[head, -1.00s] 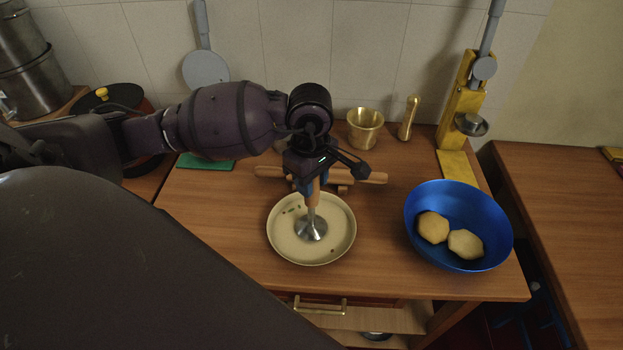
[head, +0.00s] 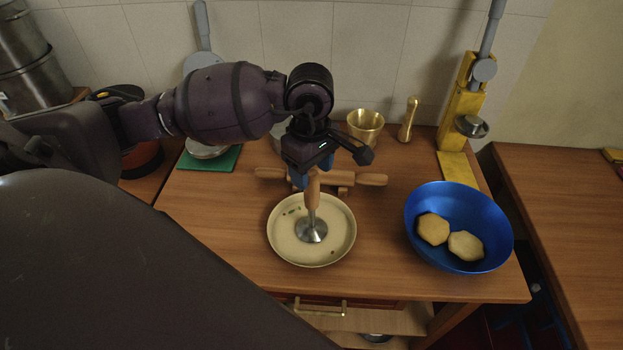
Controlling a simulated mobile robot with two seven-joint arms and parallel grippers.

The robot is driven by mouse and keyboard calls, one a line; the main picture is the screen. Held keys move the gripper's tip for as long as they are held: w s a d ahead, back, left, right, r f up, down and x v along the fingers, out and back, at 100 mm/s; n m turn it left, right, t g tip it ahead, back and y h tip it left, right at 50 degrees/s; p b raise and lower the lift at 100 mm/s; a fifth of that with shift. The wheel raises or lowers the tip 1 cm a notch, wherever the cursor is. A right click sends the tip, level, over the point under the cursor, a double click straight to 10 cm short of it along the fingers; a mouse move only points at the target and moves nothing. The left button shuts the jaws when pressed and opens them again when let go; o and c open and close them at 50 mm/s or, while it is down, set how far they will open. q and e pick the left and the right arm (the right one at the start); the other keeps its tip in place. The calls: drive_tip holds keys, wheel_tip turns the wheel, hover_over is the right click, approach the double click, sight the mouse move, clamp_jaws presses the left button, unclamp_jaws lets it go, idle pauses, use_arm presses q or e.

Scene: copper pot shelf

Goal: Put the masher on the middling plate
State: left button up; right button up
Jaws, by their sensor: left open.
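The masher has a wooden handle (head: 313,194) and a round metal head (head: 311,231). It stands about upright, its head on the cream plate (head: 281,248) in the middle of the table. My left gripper (head: 306,178) is open at the top of the handle; its blue fingertips partly hide behind the handle and the gripper body. I cannot tell whether a finger still touches the handle. Small dark green bits lie on the plate. My right gripper is out of view.
A wooden rolling pin (head: 371,179) lies on a stand behind the plate. A blue bowl (head: 483,215) with two pale pieces stands at the right. A brass mortar (head: 365,127), a pestle (head: 408,120) and a yellow press (head: 458,115) stand at the back.

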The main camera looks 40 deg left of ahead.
use_arm(q)
wheel_tip(320, 180, up, 8)
drive_tip(key=shift+a+r, duration=0.1)
drive_tip(key=shift+r, duration=0.1)
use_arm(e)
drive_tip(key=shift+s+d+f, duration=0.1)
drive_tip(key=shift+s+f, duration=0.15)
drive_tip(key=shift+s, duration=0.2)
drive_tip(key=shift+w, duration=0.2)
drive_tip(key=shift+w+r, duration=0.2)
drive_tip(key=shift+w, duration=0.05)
